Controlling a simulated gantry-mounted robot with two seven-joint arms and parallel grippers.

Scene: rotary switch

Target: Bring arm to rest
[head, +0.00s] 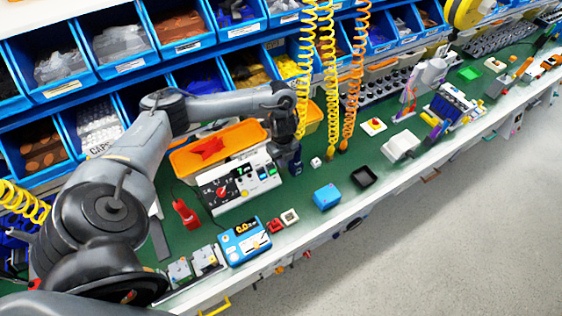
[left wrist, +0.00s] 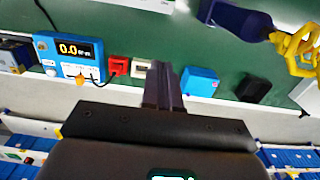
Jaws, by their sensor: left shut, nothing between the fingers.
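The rotary switch box (head: 233,184) is a white and black panel with a red knob, standing on the green bench in the head view. My left arm reaches in from the left, over and behind the box. My left gripper (head: 296,162) points down just right of the box, apart from it. In the left wrist view, the fingers of my left gripper (left wrist: 163,85) are together with nothing between them. My right gripper is in neither view.
A blue meter (head: 245,241), a blue box (head: 327,196) and a black tray (head: 363,177) sit near the front edge. An orange bin (head: 218,147) is behind the switch box. Coiled hoses (head: 330,80) hang near my left gripper. Blue part bins line the back.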

